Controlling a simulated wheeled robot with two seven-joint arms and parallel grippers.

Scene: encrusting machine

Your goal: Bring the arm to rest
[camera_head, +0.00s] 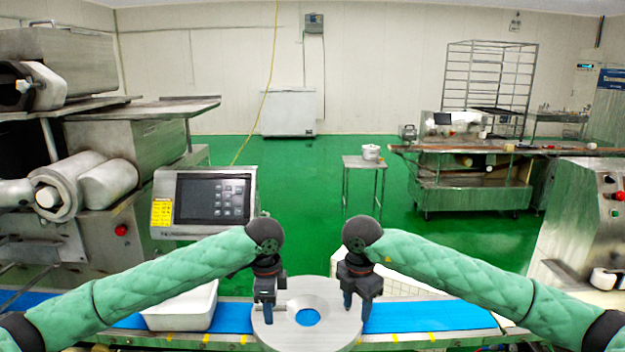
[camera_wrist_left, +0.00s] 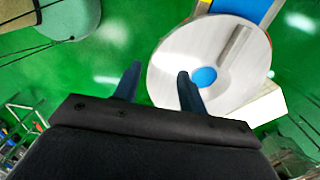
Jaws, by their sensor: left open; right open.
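My left gripper (camera_head: 267,312) hangs pointing down over the left part of a round metal disc (camera_head: 335,328) with a central hole. In the left wrist view its two dark blue fingers (camera_wrist_left: 158,88) are apart with nothing between them, and the disc (camera_wrist_left: 170,72) lies beyond them. My right gripper (camera_head: 360,298) hangs pointing down near the disc's right edge. It is open, and I see nothing held in it. Both arms, in green padded sleeves, come in from the lower corners.
A blue conveyor belt (camera_head: 430,316) runs across the front beneath the disc. A white tray (camera_head: 182,310) sits on it at left. A control panel (camera_head: 205,200) stands behind it, beside steel machinery (camera_head: 125,150). A white crate (camera_head: 405,286) is behind the right gripper. Green floor beyond is largely clear.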

